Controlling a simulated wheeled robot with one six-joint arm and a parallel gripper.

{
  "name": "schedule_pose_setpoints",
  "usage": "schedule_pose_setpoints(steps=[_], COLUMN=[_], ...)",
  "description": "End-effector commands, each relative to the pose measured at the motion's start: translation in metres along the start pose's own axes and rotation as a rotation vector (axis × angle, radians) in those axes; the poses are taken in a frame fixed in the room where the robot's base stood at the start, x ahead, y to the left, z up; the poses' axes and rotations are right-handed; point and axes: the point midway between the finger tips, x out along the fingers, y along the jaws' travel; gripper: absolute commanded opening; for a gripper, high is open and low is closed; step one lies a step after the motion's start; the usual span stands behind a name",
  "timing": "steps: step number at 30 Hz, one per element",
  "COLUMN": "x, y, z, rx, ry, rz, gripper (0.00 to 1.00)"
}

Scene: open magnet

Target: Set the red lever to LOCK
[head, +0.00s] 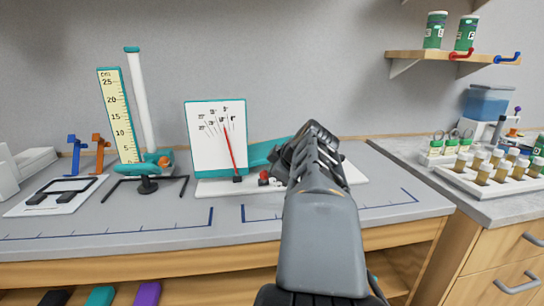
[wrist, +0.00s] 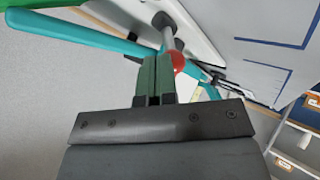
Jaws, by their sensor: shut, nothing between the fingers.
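The red lever shows in the wrist view as a grey rod with a red ball knob (wrist: 179,63). Its rod rises from a dark pivot on a white base (wrist: 195,35). My gripper (wrist: 157,60) is shut and empty, its green fingertips close beside the knob; I cannot tell whether they touch it. In the head view my gripper (head: 312,135) covers part of the teal and white device, and its fingertips are hidden. A small red part (head: 263,177) shows left of my arm; I cannot tell if it is the knob. No LOCK label is readable.
A dial board (head: 215,135) with a red needle stands left of my gripper. Further left are a teal ruler stand (head: 118,115) and blue and orange supports. A vial rack (head: 490,178) stands on the right counter. The bench front is mostly clear.

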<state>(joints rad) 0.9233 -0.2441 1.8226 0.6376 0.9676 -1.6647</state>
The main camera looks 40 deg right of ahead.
Motion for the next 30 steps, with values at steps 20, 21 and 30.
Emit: schedule_pose_setpoints(steps=[20,21,30], x=[0.015,0.016,0.018], y=[0.007,0.007,0.007], z=[0.001,0.001,0.002], rx=[0.002,0.003,0.001], ry=[-0.004,-0.005,-0.008], rz=[-0.010,-0.011,-0.013], gripper=[0.00,0.00,0.00])
